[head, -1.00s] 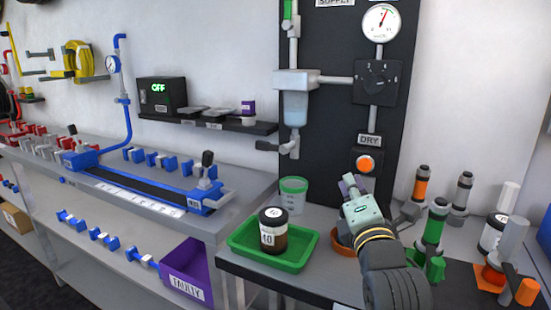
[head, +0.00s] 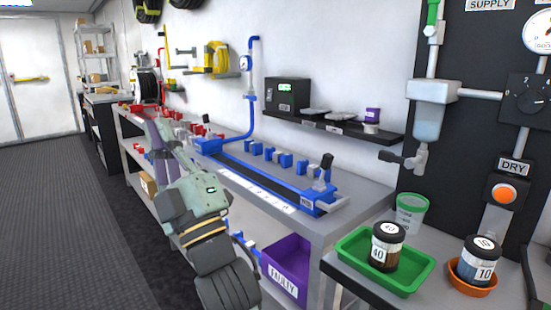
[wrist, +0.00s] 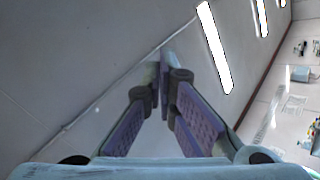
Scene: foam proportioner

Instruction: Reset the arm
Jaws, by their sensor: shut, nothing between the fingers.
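My gripper (head: 160,138) is raised at the left of the head view, in front of the long steel bench, with its fingers pointing up and away. In the wrist view its two purple fingers (wrist: 164,62) meet at the tips and hold nothing. My gripper is well apart from the jars on the right-hand counter.
A jar marked 40 (head: 386,247) stands in a green tray (head: 352,248). A jar marked 10 (head: 480,260) stands in an orange dish (head: 460,282). A purple bin (head: 287,265) sits below the bench. Open dark floor (head: 60,220) lies at the left.

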